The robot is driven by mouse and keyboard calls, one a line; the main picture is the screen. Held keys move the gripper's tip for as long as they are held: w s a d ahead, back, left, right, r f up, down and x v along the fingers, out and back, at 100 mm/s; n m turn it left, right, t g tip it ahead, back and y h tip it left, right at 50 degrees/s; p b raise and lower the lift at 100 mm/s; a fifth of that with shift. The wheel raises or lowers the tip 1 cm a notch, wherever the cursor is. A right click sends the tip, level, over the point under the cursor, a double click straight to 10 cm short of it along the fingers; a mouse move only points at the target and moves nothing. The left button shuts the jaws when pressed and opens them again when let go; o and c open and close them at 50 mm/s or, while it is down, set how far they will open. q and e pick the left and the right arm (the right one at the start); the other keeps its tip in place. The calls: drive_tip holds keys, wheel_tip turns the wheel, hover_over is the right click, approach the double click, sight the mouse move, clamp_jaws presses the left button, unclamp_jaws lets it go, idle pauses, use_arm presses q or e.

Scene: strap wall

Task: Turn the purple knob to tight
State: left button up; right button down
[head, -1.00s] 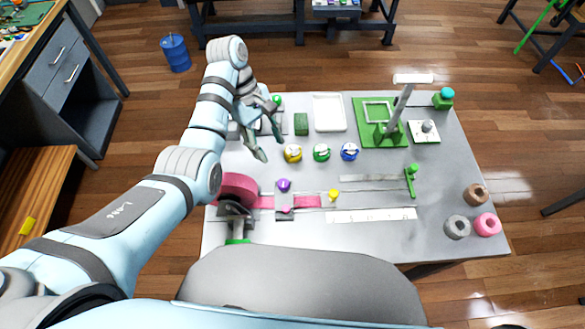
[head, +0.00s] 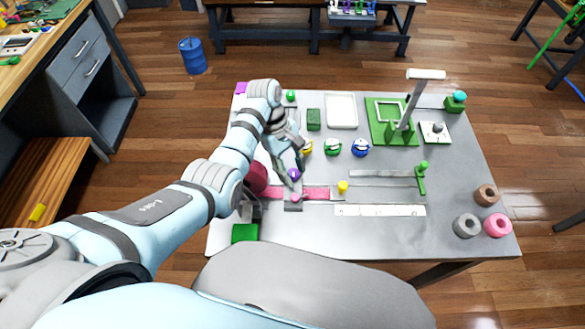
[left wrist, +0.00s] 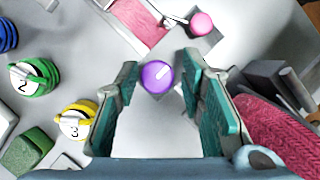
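The purple knob (head: 294,174) stands on a small plate on the grey table, beside the pink strap (head: 318,192). In the left wrist view the knob (left wrist: 157,76) has a white pointer line on top, aimed to the upper right. My left gripper (head: 290,168) is open, its teal-padded fingers (left wrist: 160,85) on either side of the knob with gaps visible between pads and knob. I cannot tell exactly how high the fingertips are. My right gripper is not in view.
A pink strap roll (left wrist: 280,135) is close beside the fingers. A pink knob (left wrist: 202,24) stands just past the purple one. Yellow (head: 306,147), green (head: 333,147) and blue (head: 360,148) dials line up behind. A yellow peg (head: 343,186) stands to the right.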

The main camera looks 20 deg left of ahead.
use_arm(q)
drive_tip(key=shift+w+f, duration=0.1)
drive_tip(key=shift+w, duration=0.05)
drive_tip(key=c, duration=0.6)
clamp_jaws()
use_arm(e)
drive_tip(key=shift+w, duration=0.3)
